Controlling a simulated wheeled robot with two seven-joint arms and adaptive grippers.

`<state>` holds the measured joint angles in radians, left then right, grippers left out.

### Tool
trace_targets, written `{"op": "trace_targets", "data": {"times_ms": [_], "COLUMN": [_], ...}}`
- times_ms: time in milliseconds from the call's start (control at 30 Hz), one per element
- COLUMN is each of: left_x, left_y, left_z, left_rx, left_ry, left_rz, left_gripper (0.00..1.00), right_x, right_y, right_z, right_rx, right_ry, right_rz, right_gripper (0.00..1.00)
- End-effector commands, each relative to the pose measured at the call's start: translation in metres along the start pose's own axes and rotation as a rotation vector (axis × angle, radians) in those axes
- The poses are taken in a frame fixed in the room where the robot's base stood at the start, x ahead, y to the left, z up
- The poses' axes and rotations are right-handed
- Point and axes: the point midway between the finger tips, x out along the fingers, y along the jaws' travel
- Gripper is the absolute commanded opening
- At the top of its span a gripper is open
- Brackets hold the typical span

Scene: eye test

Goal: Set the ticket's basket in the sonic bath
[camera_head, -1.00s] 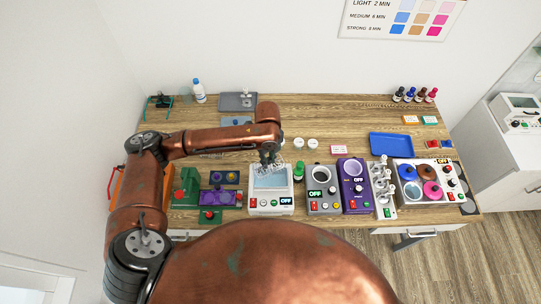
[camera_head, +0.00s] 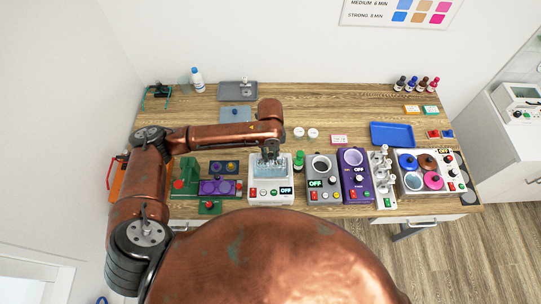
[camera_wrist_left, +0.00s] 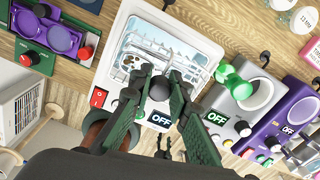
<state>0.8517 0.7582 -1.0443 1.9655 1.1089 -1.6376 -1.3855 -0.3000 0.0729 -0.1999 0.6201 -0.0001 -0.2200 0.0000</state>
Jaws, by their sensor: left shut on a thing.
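The sonic bath (camera_head: 257,190) is a white box with an open tank, a red switch and a display reading OFF. It also shows in the wrist view (camera_wrist_left: 112,72). A pale wire basket (camera_head: 264,163) shows within the tank opening, and in the wrist view (camera_wrist_left: 150,44) small items lie in it. I cannot tell whether it touches the tank floor. My left gripper (camera_head: 271,155) is over the bath. In the wrist view its green fingers (camera_wrist_left: 160,90) are shut on a dark round knob, seemingly the basket's handle. My right gripper is not in view.
A purple two-cup unit (camera_head: 217,187) is at left. A blue tray (camera_head: 392,134) and small cards (camera_head: 339,139) lie behind. The back middle of the table is fairly clear.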

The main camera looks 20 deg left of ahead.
Motion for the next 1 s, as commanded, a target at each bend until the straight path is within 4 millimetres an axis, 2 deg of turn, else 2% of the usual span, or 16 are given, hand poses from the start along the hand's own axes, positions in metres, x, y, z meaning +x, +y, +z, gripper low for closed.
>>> {"op": "trace_targets", "data": {"times_ms": [700, 1000], "left_x": [0.069, 0.08], "left_y": [-0.001, -0.001], "left_z": [0.0, 0.0], "left_rx": [-0.001, -0.001], "left_ry": [0.0, 0.0], "left_rz": [-0.001, 0.0], "left_gripper": [0.0, 0.0], "right_x": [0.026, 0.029], "right_y": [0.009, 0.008], "right_z": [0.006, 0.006], "right_rx": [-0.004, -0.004], "right_ry": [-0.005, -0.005], "right_rz": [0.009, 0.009], "right_gripper": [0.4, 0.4]}}
